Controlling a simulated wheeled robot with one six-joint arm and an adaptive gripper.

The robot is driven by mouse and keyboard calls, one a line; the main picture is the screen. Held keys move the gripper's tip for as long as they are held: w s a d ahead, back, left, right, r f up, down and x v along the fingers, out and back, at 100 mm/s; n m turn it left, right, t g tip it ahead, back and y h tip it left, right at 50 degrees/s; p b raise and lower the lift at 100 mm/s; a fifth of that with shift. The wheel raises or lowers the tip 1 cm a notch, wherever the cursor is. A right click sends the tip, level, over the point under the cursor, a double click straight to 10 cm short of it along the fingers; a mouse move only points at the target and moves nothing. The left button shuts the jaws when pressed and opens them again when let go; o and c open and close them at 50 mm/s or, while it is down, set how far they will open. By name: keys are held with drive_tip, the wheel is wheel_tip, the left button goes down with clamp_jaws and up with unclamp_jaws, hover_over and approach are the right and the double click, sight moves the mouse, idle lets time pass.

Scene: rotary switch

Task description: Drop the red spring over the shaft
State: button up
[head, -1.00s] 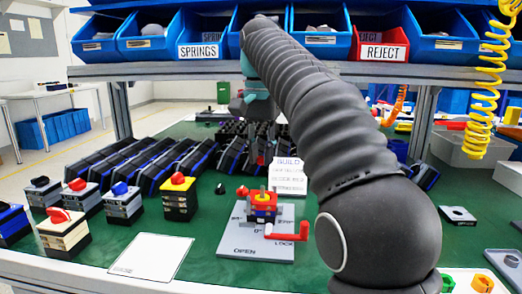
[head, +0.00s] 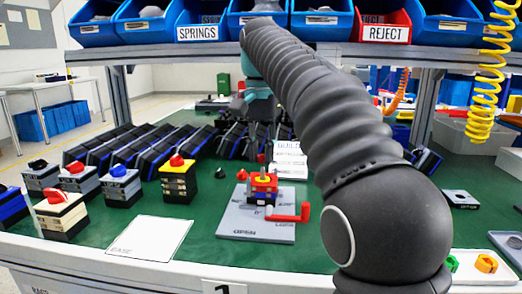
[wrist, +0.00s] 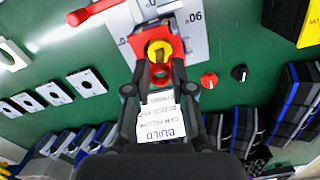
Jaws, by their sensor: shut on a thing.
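The fixture (head: 263,187) is a red and blue block with a yellow part on top, on a grey plate (head: 225,215). In the wrist view the yellow part (wrist: 160,49) sits in the red housing just beyond my fingertips, with the shaft near its middle. My gripper (wrist: 159,75) is shut on the red spring (wrist: 160,73), seen as a small red ring between the fingertips. In the head view the spring (head: 262,158) is a small red spot above the fixture. I cannot tell whether it touches the shaft.
A red lever (head: 290,213) sticks out at the fixture's right. A white BUILD card (head: 290,160) stands behind it. Bins line the shelf above.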

drive_tip(key=shift+f+b, duration=0.8)
drive_tip(key=shift+f, duration=0.4)
drive_tip(key=o, duration=0.8)
drive_tip(key=shift+c, duration=0.2)
drive_tip(key=shift+r, duration=0.1)
